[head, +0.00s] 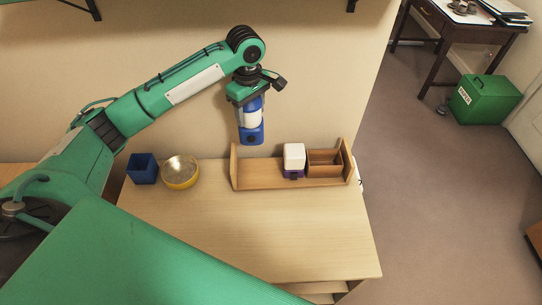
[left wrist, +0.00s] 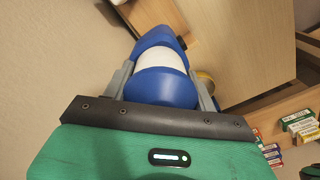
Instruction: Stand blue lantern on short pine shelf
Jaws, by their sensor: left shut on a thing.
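My left gripper (head: 250,93) points down and is shut on the blue lantern (head: 251,134), which has a white middle band and blue ends. The lantern hangs upright above the left end of the short pine shelf (head: 262,178), and looks clear of it. In the left wrist view the lantern (left wrist: 165,85) sits between the two grey fingers (left wrist: 165,82). The shelf has upright end boards; its left part is bare. A white and purple thing (head: 293,158) stands at its middle, with a small wooden box (head: 324,163) to the right. My right gripper is not in view.
The shelf stands at the back of a pale wooden desk top (head: 250,230) against the wall. A dark blue square cup (head: 143,169) and a yellow bowl (head: 180,172) stand to its left. The desk's front is clear.

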